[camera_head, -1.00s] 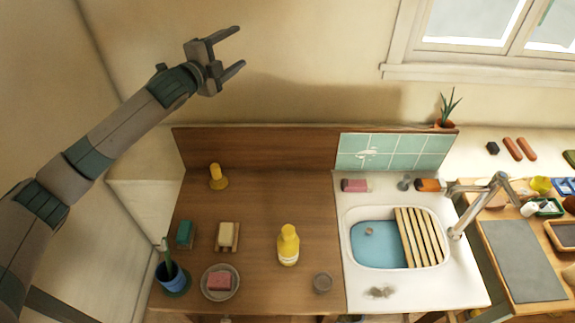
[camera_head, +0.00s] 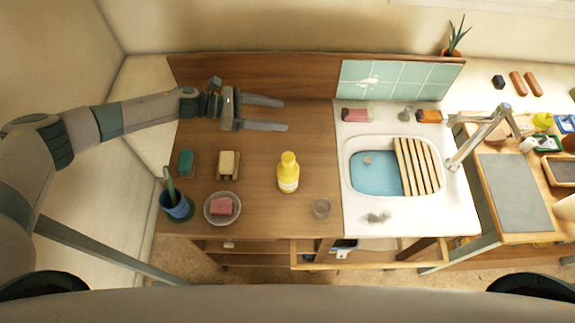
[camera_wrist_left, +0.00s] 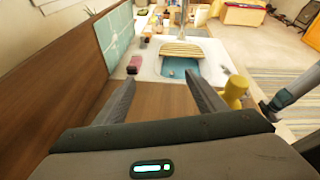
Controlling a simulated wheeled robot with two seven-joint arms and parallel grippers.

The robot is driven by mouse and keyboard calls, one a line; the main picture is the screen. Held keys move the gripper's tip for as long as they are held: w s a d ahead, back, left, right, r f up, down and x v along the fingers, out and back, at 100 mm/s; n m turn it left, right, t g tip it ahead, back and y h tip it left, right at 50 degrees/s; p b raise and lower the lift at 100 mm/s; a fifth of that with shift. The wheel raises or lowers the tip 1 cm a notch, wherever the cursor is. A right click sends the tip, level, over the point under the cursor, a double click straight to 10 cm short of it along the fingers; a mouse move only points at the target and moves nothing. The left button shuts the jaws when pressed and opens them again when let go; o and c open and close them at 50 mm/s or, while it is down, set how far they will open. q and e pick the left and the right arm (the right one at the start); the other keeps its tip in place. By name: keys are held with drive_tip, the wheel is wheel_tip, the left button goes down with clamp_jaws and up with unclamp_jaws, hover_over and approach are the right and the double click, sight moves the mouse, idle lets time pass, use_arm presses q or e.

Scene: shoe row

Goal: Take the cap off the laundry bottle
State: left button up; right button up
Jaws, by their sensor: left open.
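The laundry bottle (camera_head: 288,174) is yellow with a pale label and stands upright on the wooden counter. Its yellow cap (camera_head: 288,157) sits on top. My left gripper (camera_head: 286,114) is open and empty, above the back of the counter, behind the bottle and a little to its left, with its fingers pointing right. In the left wrist view the bottle (camera_wrist_left: 235,92) shows just right of the right finger, apart from it. The yellow dispenser seen earlier at the back left is hidden behind my gripper in the head view. My right gripper is not in view.
A green sponge (camera_head: 186,163), a tan brush (camera_head: 228,164), a dish with pink soap (camera_head: 222,208) and a blue cup (camera_head: 176,207) stand left of the bottle. The sink (camera_head: 352,190) lies right; a wooden backboard (camera_head: 250,68) rises behind.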

sight(285, 177)
use_arm(q)
drive_tip(key=s+a+f+m+g+y, duration=0.1)
drive_tip(key=s+f+m, duration=0.1)
drive_tip(key=s+f, duration=0.1)
drive_tip(key=s+a+f+m+g, duration=0.2)
drive_tip(key=s, duration=0.1)
drive_tip(key=s+a+f+m+g+y, duration=0.1)
drive_tip(key=s+a+f+m+g, duration=0.1)
drive_tip(key=s+f, duration=0.1)
drive_tip(key=shift+s+a+f+y, duration=0.15)
drive_tip(key=shift+s+f+y, duration=0.2)
drive_tip(key=shift+s, duration=0.25)
drive_tip(key=shift+x, duration=5)
drive_tip(key=shift+r, duration=0.1)
drive_tip(key=c, duration=0.9)
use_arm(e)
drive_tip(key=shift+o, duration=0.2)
